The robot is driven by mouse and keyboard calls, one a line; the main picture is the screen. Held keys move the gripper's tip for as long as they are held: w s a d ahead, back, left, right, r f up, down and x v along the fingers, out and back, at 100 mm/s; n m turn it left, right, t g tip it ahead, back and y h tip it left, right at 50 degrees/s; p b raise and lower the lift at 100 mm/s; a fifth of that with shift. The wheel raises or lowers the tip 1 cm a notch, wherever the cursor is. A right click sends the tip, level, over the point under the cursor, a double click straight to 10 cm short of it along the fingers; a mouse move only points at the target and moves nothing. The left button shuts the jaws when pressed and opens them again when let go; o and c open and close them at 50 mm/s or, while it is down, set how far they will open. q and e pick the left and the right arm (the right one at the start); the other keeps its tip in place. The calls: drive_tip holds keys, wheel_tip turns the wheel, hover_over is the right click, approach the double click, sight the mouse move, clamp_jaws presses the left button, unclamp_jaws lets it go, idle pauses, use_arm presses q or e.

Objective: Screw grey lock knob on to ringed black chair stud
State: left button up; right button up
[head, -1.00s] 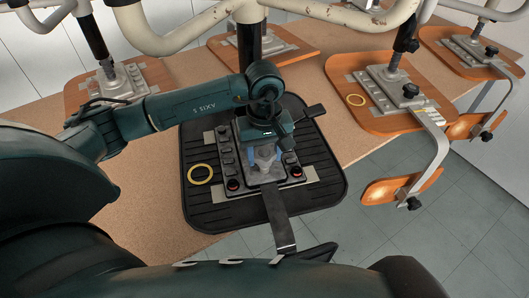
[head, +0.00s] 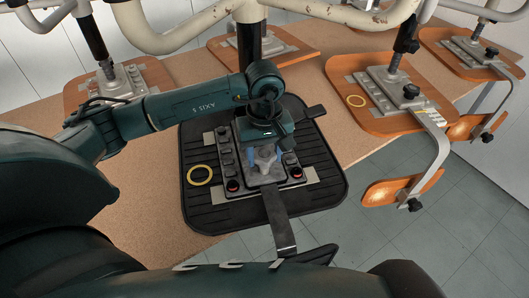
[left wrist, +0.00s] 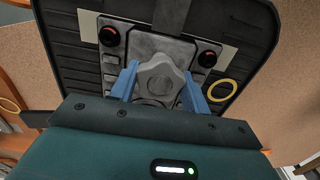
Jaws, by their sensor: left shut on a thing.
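The grey lock knob (left wrist: 160,82) is a lobed star shape. My left gripper (left wrist: 161,90) is shut on it, with a blue finger on each side. In the head view the knob (head: 265,158) is over the middle of the metal plate on the black chair seat (head: 315,195). My left gripper (head: 264,157) points down there. A yellow ring (head: 200,174) lies flat on this seat, left of the plate. The stud under the knob is hidden, so I cannot tell whether the threads meet. My right gripper does not show.
Red-ringed black knobs (head: 233,185) sit at the plate's front corners. A metal bar (head: 281,222) extends from the plate over the table edge. A wooden seat (head: 390,112) at right carries another yellow ring (head: 356,101) and a black knob (head: 411,91). Bare tabletop (head: 140,205) lies at left.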

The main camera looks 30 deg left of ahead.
use_arm(q)
drive_tip(key=shift+f, duration=0.15)
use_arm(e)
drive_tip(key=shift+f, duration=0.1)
